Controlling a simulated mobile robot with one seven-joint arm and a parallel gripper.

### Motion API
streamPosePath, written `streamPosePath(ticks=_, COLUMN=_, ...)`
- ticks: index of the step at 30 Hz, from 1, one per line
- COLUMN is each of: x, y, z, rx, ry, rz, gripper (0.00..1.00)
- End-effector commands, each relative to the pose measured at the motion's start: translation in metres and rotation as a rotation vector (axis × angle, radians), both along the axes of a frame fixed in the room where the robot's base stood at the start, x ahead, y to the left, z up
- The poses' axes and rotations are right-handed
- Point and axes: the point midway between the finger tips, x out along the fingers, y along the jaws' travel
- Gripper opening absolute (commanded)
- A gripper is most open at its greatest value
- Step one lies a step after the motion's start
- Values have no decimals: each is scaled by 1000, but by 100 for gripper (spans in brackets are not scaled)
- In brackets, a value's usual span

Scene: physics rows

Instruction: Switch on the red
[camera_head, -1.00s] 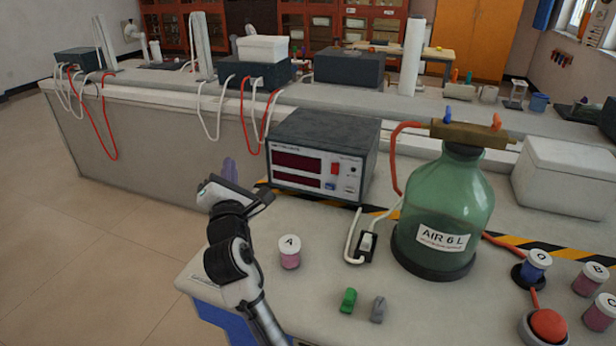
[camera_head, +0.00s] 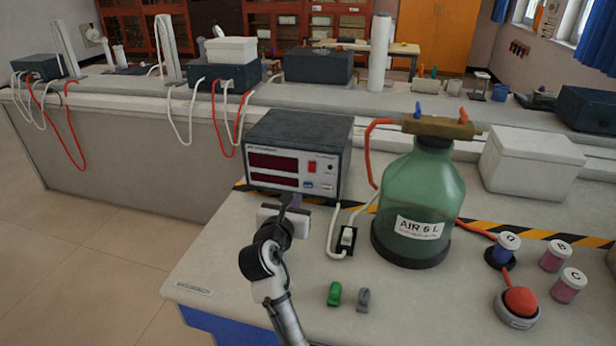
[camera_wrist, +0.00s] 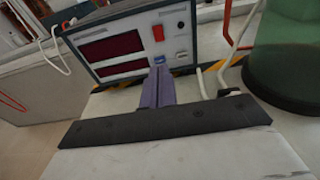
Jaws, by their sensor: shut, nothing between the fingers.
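A grey box instrument (camera_head: 297,137) with two dark red displays stands on the near bench. A red rocker switch (camera_head: 312,166) is on the right part of its front panel; it also shows in the wrist view (camera_wrist: 158,33). A blue button (camera_head: 309,185) lies below the switch. My gripper (camera_head: 296,199) is in front of the instrument's lower front edge, below the switch. In the wrist view its purple fingers (camera_wrist: 159,72) are together and empty, pointing at the panel just below the blue button. I cannot tell whether they touch the panel.
A small power switch (camera_head: 348,237) with white cables is right of my gripper. A green bottle (camera_head: 420,195), a red dome button (camera_head: 521,301) and lidded jars (camera_head: 555,256) stand farther right. A green clip (camera_head: 334,293) and a grey clip (camera_head: 363,300) lie in front.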

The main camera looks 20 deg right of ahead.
Motion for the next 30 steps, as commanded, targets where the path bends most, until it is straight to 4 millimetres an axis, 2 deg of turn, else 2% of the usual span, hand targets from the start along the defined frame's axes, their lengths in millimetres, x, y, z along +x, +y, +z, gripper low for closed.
streamPosePath(ticks=5, x=14, y=-10, z=1, rx=-2, ry=1, rz=-1, gripper=0)
streamPosePath(ticks=21, x=96, y=-64, z=-11, rx=-2, ry=1, rz=1, gripper=0)
streamPosePath(ticks=30, x=114, y=-76, z=-16, rx=0, ry=0, rz=2, gripper=0)
